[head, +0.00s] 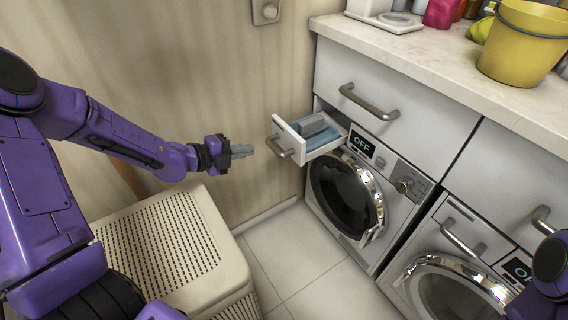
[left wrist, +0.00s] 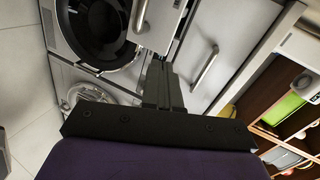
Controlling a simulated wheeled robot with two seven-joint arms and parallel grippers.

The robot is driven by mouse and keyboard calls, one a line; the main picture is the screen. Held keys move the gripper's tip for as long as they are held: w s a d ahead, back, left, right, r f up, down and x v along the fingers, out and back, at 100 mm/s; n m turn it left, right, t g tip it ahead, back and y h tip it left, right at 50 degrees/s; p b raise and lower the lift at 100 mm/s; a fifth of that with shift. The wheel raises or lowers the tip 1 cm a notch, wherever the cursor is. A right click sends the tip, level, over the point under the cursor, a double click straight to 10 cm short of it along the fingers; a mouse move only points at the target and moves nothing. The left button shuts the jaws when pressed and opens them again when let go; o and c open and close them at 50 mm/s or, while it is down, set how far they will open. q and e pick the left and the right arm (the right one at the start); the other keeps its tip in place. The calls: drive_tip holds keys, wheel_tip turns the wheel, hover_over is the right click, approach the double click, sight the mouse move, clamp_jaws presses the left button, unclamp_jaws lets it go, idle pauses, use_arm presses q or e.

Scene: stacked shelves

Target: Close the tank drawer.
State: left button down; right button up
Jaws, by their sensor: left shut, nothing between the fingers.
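The tank drawer (head: 308,137) sticks out open at the upper left of the left washing machine (head: 345,190). It has a white front with a grey bar handle (head: 280,146) and a blue inside with a grey insert. My left gripper (head: 246,151) is shut and empty, a short way left of the drawer front, with its fingers pointing at it. They look apart from the handle in the head view. In the left wrist view, my gripper's fingers (left wrist: 160,82) reach towards the machine, and the drawer (left wrist: 158,22) shows just beyond them. My right gripper is not in view.
A white counter (head: 440,60) with a yellow bucket (head: 522,40) runs above. A fixed cabinet drawer with a handle (head: 368,101) sits over the machine. A beige perforated hamper (head: 170,250) stands below my left arm. A second washer (head: 450,275) is at right. Tiled floor is clear between.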

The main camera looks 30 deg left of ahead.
use_arm(q)
drive_tip(key=m, duration=0.1)
drive_tip(key=b, duration=0.3)
approach(293, 139)
wheel_tip(293, 139, down, 2)
drive_tip(key=w+d, duration=0.1)
drive_tip(key=w, duration=0.1)
drive_tip(key=shift+w+d+f+m, duration=0.1)
drive_tip(key=shift+w+d+m, duration=0.1)
drive_tip(key=shift+w+d, duration=0.3)
drive_tip(key=shift+w+d+m, duration=0.2)
drive_tip(key=shift+w, duration=0.5)
drive_tip(key=shift+w+d, duration=0.3)
drive_tip(key=shift+w, duration=0.2)
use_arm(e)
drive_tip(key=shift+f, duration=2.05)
use_arm(q)
drive_tip(key=shift+w, duration=0.1)
